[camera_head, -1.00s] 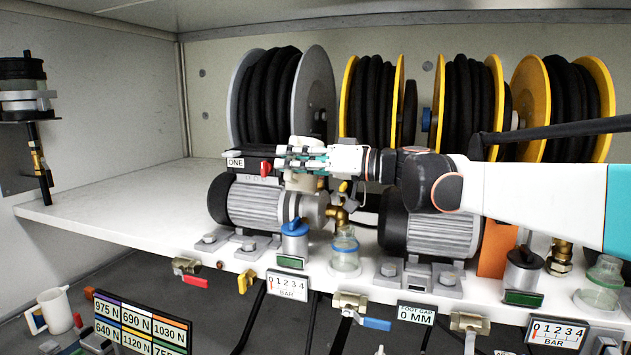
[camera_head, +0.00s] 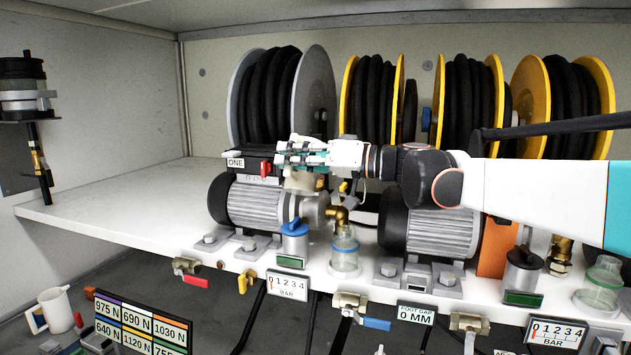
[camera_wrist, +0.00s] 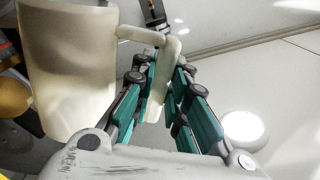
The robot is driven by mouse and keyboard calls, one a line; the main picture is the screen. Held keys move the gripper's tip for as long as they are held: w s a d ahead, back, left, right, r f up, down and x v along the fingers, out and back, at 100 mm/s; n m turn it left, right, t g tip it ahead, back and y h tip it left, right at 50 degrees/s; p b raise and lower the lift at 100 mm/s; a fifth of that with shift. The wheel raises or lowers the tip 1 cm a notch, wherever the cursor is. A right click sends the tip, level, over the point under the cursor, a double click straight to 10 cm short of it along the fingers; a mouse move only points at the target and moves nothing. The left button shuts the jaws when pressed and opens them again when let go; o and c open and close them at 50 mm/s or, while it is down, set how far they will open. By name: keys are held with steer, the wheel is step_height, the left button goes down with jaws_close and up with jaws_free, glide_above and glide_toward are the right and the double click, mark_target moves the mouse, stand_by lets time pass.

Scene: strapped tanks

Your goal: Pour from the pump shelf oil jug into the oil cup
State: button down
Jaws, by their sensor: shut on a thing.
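The oil jug, a cream translucent vessel, fills the left of the wrist view (camera_wrist: 68,75). My gripper (camera_wrist: 157,75) is shut on its handle, with teal-sided fingers on both sides of it. In the head view my gripper (camera_head: 288,152) is in front of the left pump, and a cream part of the jug (camera_head: 300,181) shows just below it. A clear glass cup (camera_head: 345,252) with a coloured ring, which looks like the oil cup, stands on the shelf edge below and right of the jug, apart from it. I cannot tell the jug's exact tilt or see any stream.
Two grey pumps (camera_head: 262,204) stand on the white shelf (camera_head: 120,205), with hose reels (camera_head: 372,95) behind. A blue-topped canister (camera_head: 294,243) stands left of the cup, and a brass fitting (camera_head: 340,215) behind it. A second glass jar (camera_head: 602,285) is at far right. The shelf's left is free.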

mark_target(295, 133)
stand_by(0.4)
steer(key=shift+w+r+m+p, duration=0.1)
steer(key=shift+r+m+p, duration=0.2)
steer(key=shift+r+m, duration=0.25)
steer(key=shift+r, duration=0.2)
stand_by(0.5)
steer(key=shift+w+d+r+m+p, duration=0.15)
steer(key=shift+r+m+p, duration=0.2)
steer(key=shift+r+m, duration=0.2)
stand_by(0.6)
steer(key=shift+w+r+p, duration=0.15)
steer(key=shift+r+p, duration=0.15)
steer(key=shift+r, duration=0.1)
steer(key=shift+w+r+m, duration=0.1)
steer(key=shift+r+m, duration=0.1)
steer(key=shift+m, duration=0.3)
steer(key=shift+r, duration=0.15)
steer(key=shift+w+d+r+m+p, duration=0.15)
steer(key=shift+w+r+m+p, duration=0.1)
steer(key=shift+r+m+p, duration=0.25)
